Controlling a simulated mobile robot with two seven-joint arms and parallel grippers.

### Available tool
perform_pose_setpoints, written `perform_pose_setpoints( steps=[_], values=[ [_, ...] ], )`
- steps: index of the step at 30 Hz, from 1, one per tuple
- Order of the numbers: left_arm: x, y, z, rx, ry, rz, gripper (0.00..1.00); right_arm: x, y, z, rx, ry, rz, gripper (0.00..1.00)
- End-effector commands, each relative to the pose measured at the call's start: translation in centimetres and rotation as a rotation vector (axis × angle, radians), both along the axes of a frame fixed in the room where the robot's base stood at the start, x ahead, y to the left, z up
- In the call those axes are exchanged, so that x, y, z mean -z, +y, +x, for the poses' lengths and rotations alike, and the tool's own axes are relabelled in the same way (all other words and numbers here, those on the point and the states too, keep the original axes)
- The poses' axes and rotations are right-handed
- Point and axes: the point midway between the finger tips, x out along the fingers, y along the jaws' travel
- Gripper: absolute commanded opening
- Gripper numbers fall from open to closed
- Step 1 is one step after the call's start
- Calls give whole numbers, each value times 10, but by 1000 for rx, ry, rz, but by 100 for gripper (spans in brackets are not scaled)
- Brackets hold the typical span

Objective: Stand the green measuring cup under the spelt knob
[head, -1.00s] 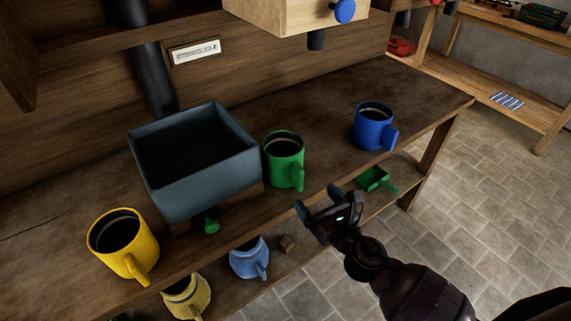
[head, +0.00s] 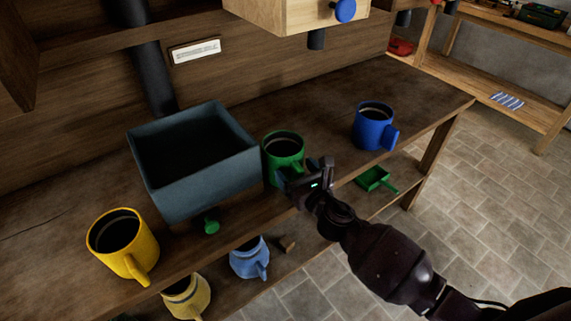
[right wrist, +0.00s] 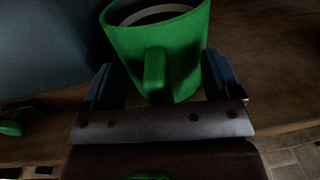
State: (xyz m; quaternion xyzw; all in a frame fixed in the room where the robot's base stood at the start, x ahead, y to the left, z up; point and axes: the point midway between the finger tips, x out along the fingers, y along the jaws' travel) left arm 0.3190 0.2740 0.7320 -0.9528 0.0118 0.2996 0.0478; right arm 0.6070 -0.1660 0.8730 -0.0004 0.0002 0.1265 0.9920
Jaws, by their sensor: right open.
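The green measuring cup (head: 283,145) stands upright on the bench, just right of a dark blue-grey bin. My right gripper (head: 306,175) is open at its handle side. In the right wrist view the cup (right wrist: 185,50) stands ahead with its handle between the two spread fingers (right wrist: 160,82); they are not closed on it. A blue knob (head: 345,10) is on a wooden box above the bench, with a dark spout (head: 316,40) below. A green knob (head: 211,224) sits below the bin's front. I cannot tell which knob is spelt. My left gripper is not in view.
The blue-grey bin (head: 190,185) stands close left of the cup. A blue cup (head: 368,128) is to the right, a yellow cup (head: 112,236) front left. A lower shelf holds a light blue cup (head: 247,262), a pale yellow cup (head: 187,297) and a green scoop (head: 372,179). Bench under the spout is clear.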

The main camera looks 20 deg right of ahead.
Motion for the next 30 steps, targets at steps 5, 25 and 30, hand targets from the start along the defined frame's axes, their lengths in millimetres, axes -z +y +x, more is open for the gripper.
perform_pose_setpoints(
  steps=[5,25,30],
  values=[
    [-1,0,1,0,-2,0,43,0,0,0,0,0,0,84],
    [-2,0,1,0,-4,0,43,0,0,0,0,0,1,0],
    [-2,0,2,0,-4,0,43,0,0,0,0,-1,1,0]
  ],
)
